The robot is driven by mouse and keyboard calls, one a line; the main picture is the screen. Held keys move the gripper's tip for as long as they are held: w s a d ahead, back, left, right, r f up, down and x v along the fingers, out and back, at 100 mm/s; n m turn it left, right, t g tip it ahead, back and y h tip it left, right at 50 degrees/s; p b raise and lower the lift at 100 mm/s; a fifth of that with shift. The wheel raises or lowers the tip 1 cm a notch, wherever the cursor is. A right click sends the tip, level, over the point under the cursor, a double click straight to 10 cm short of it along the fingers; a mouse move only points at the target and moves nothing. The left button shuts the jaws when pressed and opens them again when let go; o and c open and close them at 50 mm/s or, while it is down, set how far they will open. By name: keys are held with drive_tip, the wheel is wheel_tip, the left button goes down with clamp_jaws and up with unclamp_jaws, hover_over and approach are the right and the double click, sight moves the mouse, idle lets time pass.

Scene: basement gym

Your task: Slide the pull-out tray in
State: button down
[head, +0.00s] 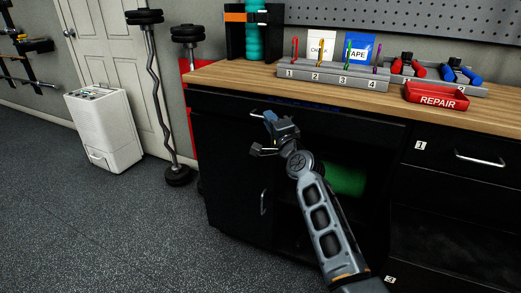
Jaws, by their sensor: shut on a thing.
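The pull-out tray (222,103) is the black front just under the wooden worktop. A thin dark gap with bits of blue shows along its top edge, so it appears slightly out; how far is hard to tell. A bright metal handle (256,113) shows on its front, partly hidden by my gripper. My gripper (269,118) is at this front, shut on the handle. The fingertips are small and dark here, and their contact is partly hidden.
Below is an open cupboard bay with a green roll (345,180) behind my arm. A cupboard door (235,180) is at left, numbered drawers (445,165) at right. The worktop (225,76) carries a numbered holder (333,77) and a red REPAIR box (437,98).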

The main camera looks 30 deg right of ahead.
sight(278, 115)
drive_tip(key=shift+w+d+b, duration=0.7)
drive_tip(key=shift+d+b, duration=0.05)
drive_tip(key=shift+d, duration=0.25)
drive_tip(key=shift+w+d+b, duration=0.65)
drive_tip(key=shift+d+b, duration=0.05)
drive_tip(key=shift+d, duration=0.35)
drive_tip(key=c, duration=1.2)
unclamp_jaws()
drive_tip(key=shift+w, duration=0.1)
drive_tip(key=shift+o, duration=0.2)
drive_tip(key=p+v, duration=0.1)
drive_tip(key=v, duration=0.7)
drive_tip(key=shift+p, duration=0.4)
